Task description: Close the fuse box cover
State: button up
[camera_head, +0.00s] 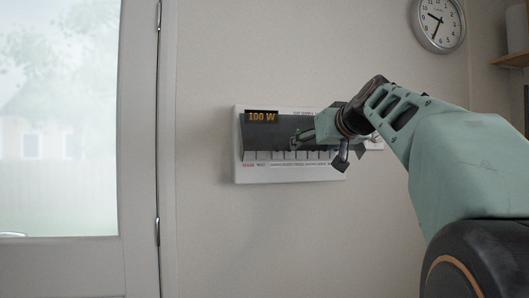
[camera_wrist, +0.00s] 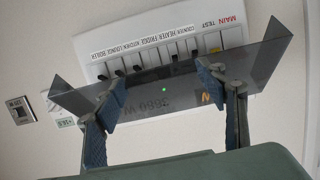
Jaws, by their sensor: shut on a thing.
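The white fuse box (camera_head: 290,172) hangs on the wall in the middle of the head view. Its dark see-through cover (camera_head: 262,133) stands tilted out from the box, with the row of switches showing below it. In the wrist view the cover (camera_wrist: 150,98) crosses the picture at a slant, and the switches and labels of the fuse box (camera_wrist: 110,51) show beyond its edge. My gripper (camera_head: 318,146) is at the right half of the cover.
A second wall plate (camera_wrist: 20,110) shows in the wrist view. A door with a window (camera_head: 70,120) is at left. A round clock (camera_head: 438,24) hangs upper right. The wall below the box is clear.

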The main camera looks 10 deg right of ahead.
jog(key=w+f+b, duration=0.3)
jog(key=w+f, duration=0.4)
jog(key=f, duration=0.2)
jog(key=shift+w+a+f+b, duration=0.15)
jog(key=shift+f+b, duration=0.05)
jog(key=shift+b, duration=0.1)
jog(key=o, duration=1.7)
jog(key=shift+w+f, duration=0.1)
jog(key=shift+w, duration=0.25)
jog(key=shift+s+r, duration=0.2)
jog(key=shift+r, duration=0.1)
